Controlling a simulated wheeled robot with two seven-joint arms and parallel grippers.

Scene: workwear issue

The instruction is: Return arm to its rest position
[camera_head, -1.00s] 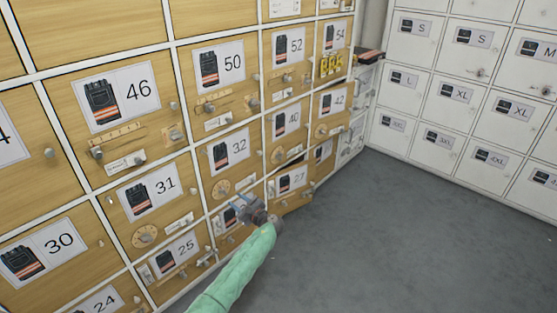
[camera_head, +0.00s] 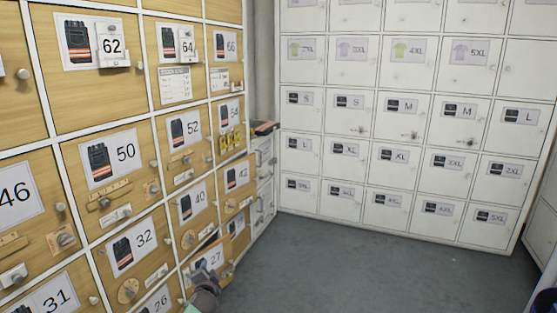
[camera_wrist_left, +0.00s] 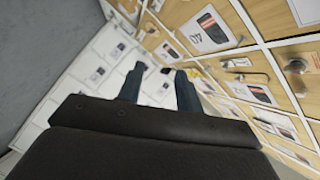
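My left gripper (camera_head: 203,280) is at the bottom of the head view, in front of the wooden locker door 27 (camera_head: 218,260). Only its dark wrist end and a bit of green sleeve show there. In the left wrist view its two dark fingers (camera_wrist_left: 159,72) stand apart with nothing between them, so it is open and empty. Door 27 seems slightly ajar, with a dark gap along its top. Whether the gripper touches that door cannot be told. My right gripper is not in view.
Wooden lockers with numbered vest labels, such as door 50 (camera_head: 125,180), fill the left, with protruding knobs and latches. White lockers (camera_head: 420,245) with size labels line the back. The grey floor (camera_head: 340,275) between them is clear. Yellow tags (camera_head: 230,141) hang by locker 54.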

